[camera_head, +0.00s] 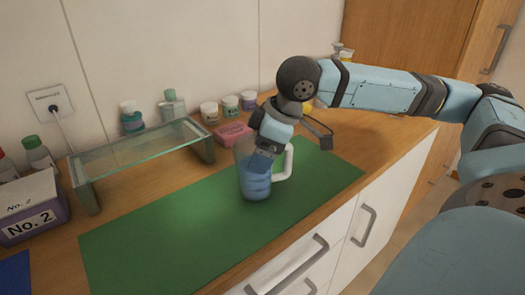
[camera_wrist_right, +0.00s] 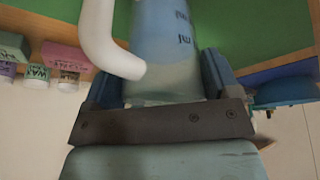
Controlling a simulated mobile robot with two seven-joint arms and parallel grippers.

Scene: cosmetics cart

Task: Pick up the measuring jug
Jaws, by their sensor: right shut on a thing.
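The measuring jug (camera_head: 256,186) is a clear, bluish cup with a white handle (camera_head: 288,160), upright on or just over the green mat (camera_head: 150,250); I cannot tell whether it touches the mat. My right gripper (camera_head: 262,160) reaches down to the jug's upper part and is shut on it. In the right wrist view the jug (camera_wrist_right: 170,40) lies between the two blue fingers (camera_wrist_right: 165,85), with dark markings on its wall and the white handle at the left. My left gripper is not in view.
A glass shelf (camera_head: 140,148) stands left of the jug. Small jars (camera_head: 230,105), bottles (camera_head: 172,105) and a pink block (camera_head: 232,133) stand along the wall. A box labelled No. 2 (camera_head: 35,222) is at the far left. The mat's left part is clear.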

